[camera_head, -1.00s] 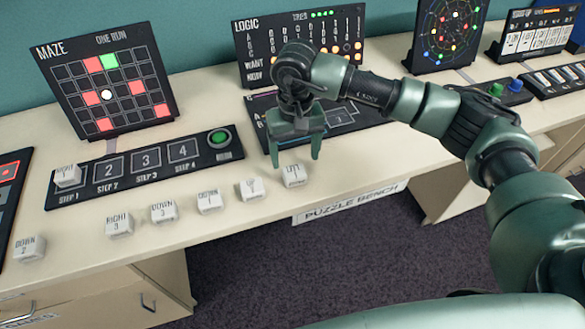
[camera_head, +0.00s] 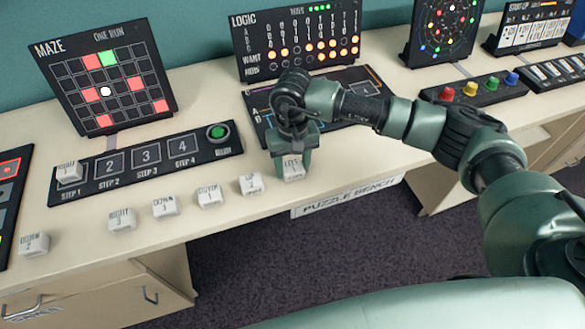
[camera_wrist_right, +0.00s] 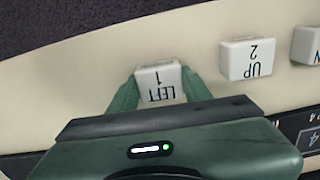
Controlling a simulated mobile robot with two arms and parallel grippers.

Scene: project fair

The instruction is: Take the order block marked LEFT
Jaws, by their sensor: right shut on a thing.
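The white order block marked LEFT (camera_head: 292,168) stands on the bench near its front edge, at the right end of the row of blocks. My right gripper (camera_head: 292,165) is over it with its fingers down on either side, shut on the block. In the right wrist view the LEFT block (camera_wrist_right: 161,82) sits between the two green fingers (camera_wrist_right: 160,90), its lettering upside down, with a 1 beside the word. The block looks to be still at bench height. My left gripper is not in view.
An UP block (camera_head: 251,184) stands just left of my gripper, and more blocks, such as DOWN (camera_head: 209,195), run on leftward. A step tray (camera_head: 215,155) lies behind, with a RIGHT block (camera_head: 69,173) on step 1. The maze board (camera_head: 105,80) and logic panel (camera_head: 297,40) stand at the back.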

